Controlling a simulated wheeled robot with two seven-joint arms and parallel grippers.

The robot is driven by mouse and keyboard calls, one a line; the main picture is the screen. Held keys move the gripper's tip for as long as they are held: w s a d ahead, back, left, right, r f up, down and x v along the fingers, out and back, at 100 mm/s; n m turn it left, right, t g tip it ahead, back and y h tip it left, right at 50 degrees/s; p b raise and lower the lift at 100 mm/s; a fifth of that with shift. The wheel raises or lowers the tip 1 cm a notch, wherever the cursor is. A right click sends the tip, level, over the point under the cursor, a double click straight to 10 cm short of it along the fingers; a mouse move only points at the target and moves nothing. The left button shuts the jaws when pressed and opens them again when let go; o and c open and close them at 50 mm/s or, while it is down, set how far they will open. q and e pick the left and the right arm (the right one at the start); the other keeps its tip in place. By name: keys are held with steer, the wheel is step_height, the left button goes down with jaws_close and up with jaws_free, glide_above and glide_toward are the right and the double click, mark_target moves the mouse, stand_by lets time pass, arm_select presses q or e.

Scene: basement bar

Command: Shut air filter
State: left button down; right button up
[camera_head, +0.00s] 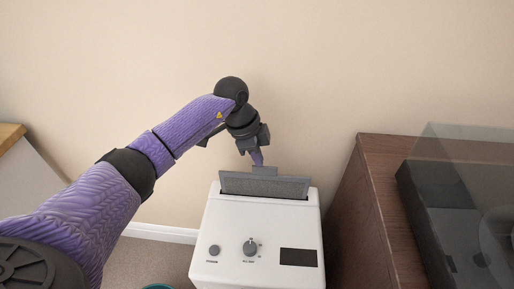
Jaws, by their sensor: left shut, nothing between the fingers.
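The air filter unit (225,226) is a white box with two dark knobs and a small black panel on its top. A dark grey filter panel (280,186) with a small tab stands up out of the slot at the back of the top. My left gripper (258,160) is shut and empty, pointing down right at the tab's upper edge. I cannot tell whether it touches the tab. My right gripper is not in view.
A dark wooden cabinet (372,215) stands close on the right, with a turntable under a clear cover (450,205) on it. A pale wall is behind. A wood-topped counter (12,136) is at the far left.

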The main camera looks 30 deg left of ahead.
arm_select(q)
steer(key=shift+f, duration=0.15)
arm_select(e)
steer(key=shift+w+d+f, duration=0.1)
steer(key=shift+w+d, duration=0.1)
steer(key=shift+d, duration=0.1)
arm_select(q)
steer(key=shift+f, duration=0.15)
steer(key=b, duration=0.3)
glide_toward(262, 195)
steer(key=x, duration=0.5)
steer(key=shift+w+a, duration=0.15)
steer(key=shift+w, duration=0.15)
steer(key=shift+s+f, duration=0.1)
steer(key=shift+f, duration=0.1)
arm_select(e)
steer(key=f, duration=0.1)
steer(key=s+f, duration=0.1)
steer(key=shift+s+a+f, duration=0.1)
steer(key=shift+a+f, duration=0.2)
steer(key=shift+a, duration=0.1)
